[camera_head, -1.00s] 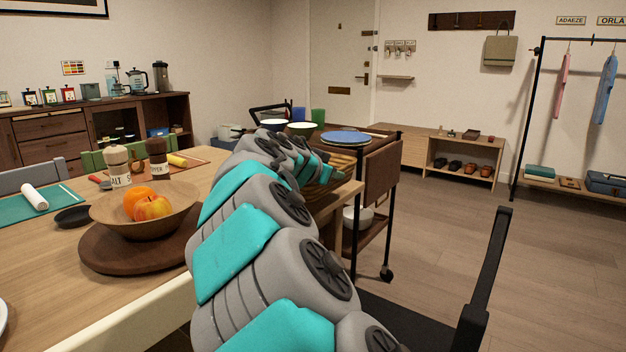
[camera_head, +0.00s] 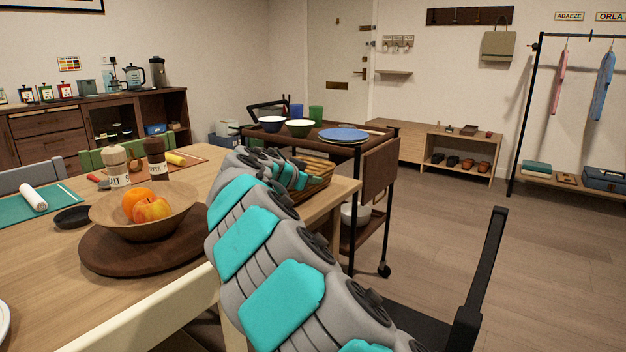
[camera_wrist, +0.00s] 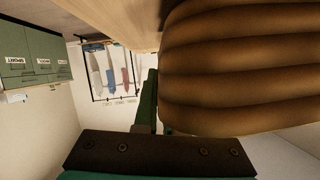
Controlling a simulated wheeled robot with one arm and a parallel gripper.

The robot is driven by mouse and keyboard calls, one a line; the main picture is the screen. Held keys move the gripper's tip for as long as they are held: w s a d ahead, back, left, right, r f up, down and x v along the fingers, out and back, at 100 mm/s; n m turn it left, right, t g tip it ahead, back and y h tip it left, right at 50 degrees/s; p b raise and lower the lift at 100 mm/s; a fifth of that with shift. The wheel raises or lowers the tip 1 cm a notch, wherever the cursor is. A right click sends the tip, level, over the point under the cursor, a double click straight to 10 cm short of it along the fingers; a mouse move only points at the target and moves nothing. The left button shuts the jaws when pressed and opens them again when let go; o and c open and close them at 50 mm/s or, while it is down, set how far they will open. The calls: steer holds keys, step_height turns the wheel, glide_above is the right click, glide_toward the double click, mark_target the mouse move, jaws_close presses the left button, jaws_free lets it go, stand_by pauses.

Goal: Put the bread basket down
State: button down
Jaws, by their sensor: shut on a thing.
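The bread basket (camera_head: 322,182) is brown and low, with bread slices or rolls in it. In the head view it is at the far right end of the wooden table (camera_head: 240,262), partly behind my arm. My gripper (camera_head: 298,180) is at its left side, shut on it, with the fingertips mostly hidden. In the wrist view the basket's ribbed brown side (camera_wrist: 240,70) fills the upper right, close to my gripper (camera_wrist: 149,105). The table top (camera_wrist: 115,14) shows at the upper edge. I cannot tell whether the basket's underside touches the table.
A fruit bowl (camera_head: 165,214) on a round board (camera_head: 105,250), salt and pepper mills (camera_head: 117,166) and a green mat (camera_head: 62,204) occupy the table. A dark trolley (camera_head: 362,152) with bowls and a blue plate (camera_head: 343,135) stands just behind the basket.

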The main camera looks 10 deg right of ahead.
steer(key=shift+f, duration=0.2)
steer(key=c, duration=1.5)
jaws_free()
steer(key=shift+f, duration=0.1)
steer(key=o, duration=0.5)
steer(key=shift+r, duration=0.2)
steer(key=b+v, duration=0.1)
steer(key=v, duration=1.1)
steer(key=shift+b, duration=0.4)
steer(key=shift+f, duration=0.1)
